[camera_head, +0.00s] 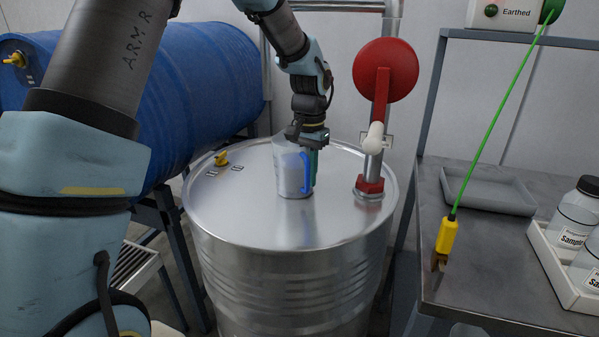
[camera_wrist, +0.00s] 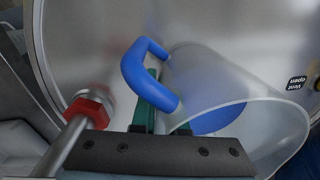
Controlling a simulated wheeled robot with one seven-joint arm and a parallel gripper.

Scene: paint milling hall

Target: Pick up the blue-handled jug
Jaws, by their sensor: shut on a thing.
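The jug (camera_head: 289,172) is translucent and upright, with a blue handle (camera_head: 306,177). It is over the lid of a steel drum (camera_head: 250,222); I cannot tell whether its base touches the lid. My gripper (camera_head: 312,152) comes down from above at the handle side and is shut on the jug. In the wrist view, the green fingers (camera_wrist: 148,108) are by the blue handle (camera_wrist: 146,72), next to the jug's wall and open rim (camera_wrist: 300,135). The jaw body hides part of the near rim, and the exact contact is unclear.
A steel pipe with a red round fitting (camera_head: 386,70) rises close right of the jug. A blue drum (camera_head: 200,90) lies behind left. A bench (camera_head: 480,255) with a grey tray (camera_head: 490,190) and sample bottles stands right.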

